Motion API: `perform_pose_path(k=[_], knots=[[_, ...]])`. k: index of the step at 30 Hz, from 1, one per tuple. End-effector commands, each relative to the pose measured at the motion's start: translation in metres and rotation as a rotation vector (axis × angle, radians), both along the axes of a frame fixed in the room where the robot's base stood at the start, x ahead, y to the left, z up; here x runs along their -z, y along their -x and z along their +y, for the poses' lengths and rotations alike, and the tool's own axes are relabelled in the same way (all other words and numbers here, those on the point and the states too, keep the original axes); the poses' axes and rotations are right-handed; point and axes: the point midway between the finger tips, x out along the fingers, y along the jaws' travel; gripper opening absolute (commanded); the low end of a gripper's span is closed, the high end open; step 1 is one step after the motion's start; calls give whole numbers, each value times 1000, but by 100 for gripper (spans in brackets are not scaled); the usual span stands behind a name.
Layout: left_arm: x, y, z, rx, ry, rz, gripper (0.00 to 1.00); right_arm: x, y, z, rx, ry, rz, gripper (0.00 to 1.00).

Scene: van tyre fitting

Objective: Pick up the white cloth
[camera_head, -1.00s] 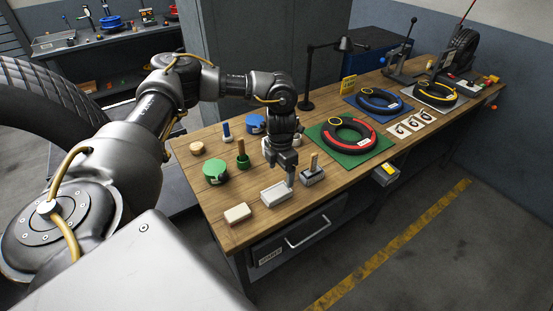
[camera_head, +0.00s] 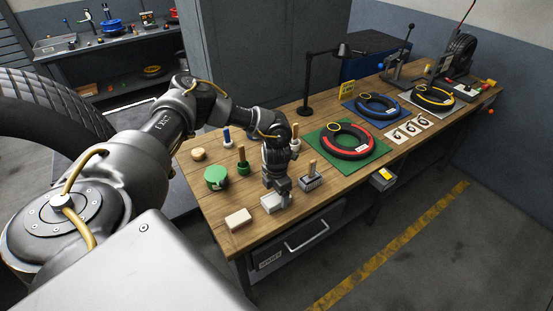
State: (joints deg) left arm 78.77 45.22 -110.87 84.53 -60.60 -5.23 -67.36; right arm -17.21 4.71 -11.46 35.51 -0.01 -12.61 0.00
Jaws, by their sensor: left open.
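A small white folded block that looks like the white cloth (camera_head: 238,218) lies flat near the front left edge of the wooden workbench (camera_head: 218,205). My left gripper (camera_head: 284,198) is open and points down. It is to the right of the cloth, apart from it, in front of a shallow white tray (camera_head: 268,204) and hiding part of it. I cannot tell whether the fingers touch the tray. My right gripper is not in view.
A green tin (camera_head: 215,177) and a green pot with a wooden handle (camera_head: 243,165) stand behind the cloth. A grey block with a wooden handle (camera_head: 312,179) stands right of my gripper. Tyres on green (camera_head: 323,155) and blue mats lie farther right.

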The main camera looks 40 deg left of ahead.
Motion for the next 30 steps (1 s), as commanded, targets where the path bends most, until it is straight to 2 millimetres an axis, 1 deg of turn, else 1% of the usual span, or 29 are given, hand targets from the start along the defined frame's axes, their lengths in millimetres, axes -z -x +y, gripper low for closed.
perform_pose_path(k=[1,3,6,13,14,24,25,30], knots=[[3,2,1,-1,-2,4,80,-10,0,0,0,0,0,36],[14,1,0,-1,-1,3,80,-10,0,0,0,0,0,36],[22,1,1,-1,0,1,80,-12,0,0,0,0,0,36],[25,1,1,-1,0,0,80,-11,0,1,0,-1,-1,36],[25,1,1,-1,0,0,79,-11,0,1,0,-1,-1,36],[25,1,1,-1,0,0,34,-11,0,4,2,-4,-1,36],[25,1,1,-1,0,0,32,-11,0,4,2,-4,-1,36],[24,1,1,-1,0,0,32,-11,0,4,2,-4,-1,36]])
